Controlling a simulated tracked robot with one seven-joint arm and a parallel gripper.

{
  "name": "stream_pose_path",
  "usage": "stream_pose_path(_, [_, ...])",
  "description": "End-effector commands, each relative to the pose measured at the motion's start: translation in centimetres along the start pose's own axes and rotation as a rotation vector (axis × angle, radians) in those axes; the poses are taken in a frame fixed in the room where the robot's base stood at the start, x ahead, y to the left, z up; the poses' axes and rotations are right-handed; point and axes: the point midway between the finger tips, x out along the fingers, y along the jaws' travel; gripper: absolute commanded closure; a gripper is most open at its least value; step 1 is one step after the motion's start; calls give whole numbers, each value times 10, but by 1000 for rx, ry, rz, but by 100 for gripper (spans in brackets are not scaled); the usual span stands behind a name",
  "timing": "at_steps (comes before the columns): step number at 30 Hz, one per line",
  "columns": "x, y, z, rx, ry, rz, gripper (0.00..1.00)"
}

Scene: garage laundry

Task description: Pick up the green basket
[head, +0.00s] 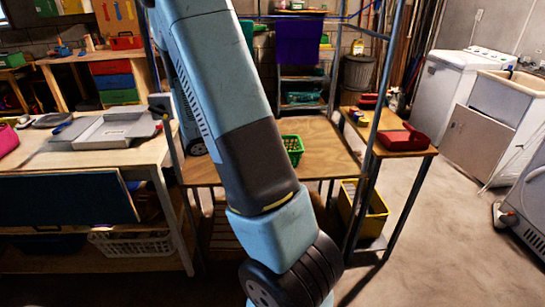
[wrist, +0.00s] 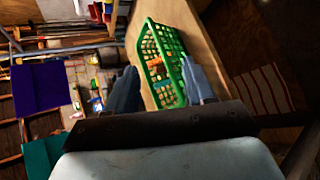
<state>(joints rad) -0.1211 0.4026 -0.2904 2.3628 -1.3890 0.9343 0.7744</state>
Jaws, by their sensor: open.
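The green basket (head: 292,148) stands on a wooden table (head: 330,147), partly hidden behind my arm in the head view. In the wrist view the green basket (wrist: 165,62) is seen at an angle, with small orange and pale items showing inside. My gripper (wrist: 163,88) is open, with one grey finger on each side of the basket's near end in the picture. I cannot tell whether the fingers touch the basket or how far they are from it. In the head view the gripper is hidden behind my arm.
A metal post (head: 378,100) rises at the table's right side. A red case (head: 403,138) lies on the side shelf, with a yellow bin (head: 366,208) below. A workbench (head: 90,150) with a grey tray (head: 108,130) stands left. The floor at right is partly clear.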

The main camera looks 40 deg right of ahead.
Motion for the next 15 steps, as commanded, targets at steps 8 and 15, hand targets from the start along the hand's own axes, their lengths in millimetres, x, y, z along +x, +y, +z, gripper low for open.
stream_pose_path(8, [40, -23, -33, -132, 22, 126, 47])
stream_pose_path(15, [54, -28, -42, -168, 36, 160, 47])
